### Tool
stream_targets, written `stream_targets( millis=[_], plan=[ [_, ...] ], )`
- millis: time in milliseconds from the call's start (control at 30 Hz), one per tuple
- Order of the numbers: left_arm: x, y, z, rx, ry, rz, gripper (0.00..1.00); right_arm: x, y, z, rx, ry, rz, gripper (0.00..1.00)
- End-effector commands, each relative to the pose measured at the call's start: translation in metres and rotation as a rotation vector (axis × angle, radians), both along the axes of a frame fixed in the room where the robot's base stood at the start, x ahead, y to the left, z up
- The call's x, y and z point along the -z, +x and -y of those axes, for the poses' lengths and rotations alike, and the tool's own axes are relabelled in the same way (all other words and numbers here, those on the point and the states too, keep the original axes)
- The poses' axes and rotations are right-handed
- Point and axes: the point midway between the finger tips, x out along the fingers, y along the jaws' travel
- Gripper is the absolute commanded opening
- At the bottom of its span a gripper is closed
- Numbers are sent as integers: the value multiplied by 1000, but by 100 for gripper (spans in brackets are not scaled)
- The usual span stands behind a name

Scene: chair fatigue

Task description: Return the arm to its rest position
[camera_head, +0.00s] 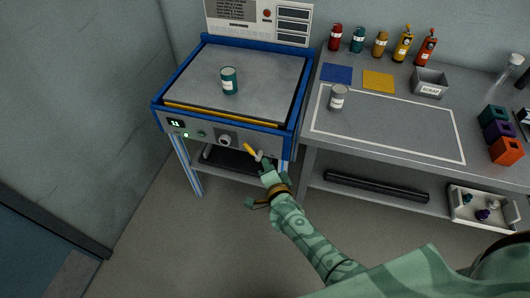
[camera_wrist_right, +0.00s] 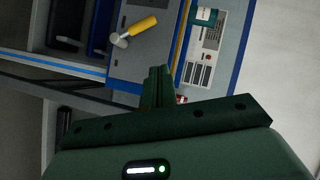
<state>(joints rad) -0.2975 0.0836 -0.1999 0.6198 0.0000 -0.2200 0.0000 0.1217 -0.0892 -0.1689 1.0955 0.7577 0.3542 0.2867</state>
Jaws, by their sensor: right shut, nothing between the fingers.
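My right arm reaches up from the lower right of the head view. My right gripper (camera_head: 266,168) is in front of the blue-framed machine (camera_head: 240,152), near a yellow-handled lever (camera_head: 250,149) on its front. In the right wrist view the gripper's fingers (camera_wrist_right: 158,86) are together with nothing between them. The yellow handle (camera_wrist_right: 142,26) with its silver end lies up and left of the fingertips there, apart from them in the picture. My left gripper is in neither view.
A teal can (camera_head: 229,81) stands on the machine's grey top. To the right, a bench (camera_head: 390,127) holds a grey can (camera_head: 338,97), several bottles, a metal bin (camera_head: 429,83) and coloured blocks (camera_head: 506,151). A white tray (camera_head: 477,220) sits below. Floor on the left is clear.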

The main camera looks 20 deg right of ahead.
Motion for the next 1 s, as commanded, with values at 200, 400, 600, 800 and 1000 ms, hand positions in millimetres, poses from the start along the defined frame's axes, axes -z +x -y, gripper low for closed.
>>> stream_targets(
  millis=[200, 400, 600, 800, 1000],
  plan=[
    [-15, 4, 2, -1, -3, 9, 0, -8, -21, -2, 0, 0, 1, 0],
    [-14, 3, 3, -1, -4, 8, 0, -7, -22, -2, 0, 0, 0, 0],
    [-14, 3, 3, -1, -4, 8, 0, 19, -33, -20, -154, -203, -84, 0],
    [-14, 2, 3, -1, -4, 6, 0, 138, -134, -19, -549, -658, -397, 0],
    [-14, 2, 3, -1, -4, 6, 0, 231, -290, 22, -939, -955, -711, 0]
  ],
)
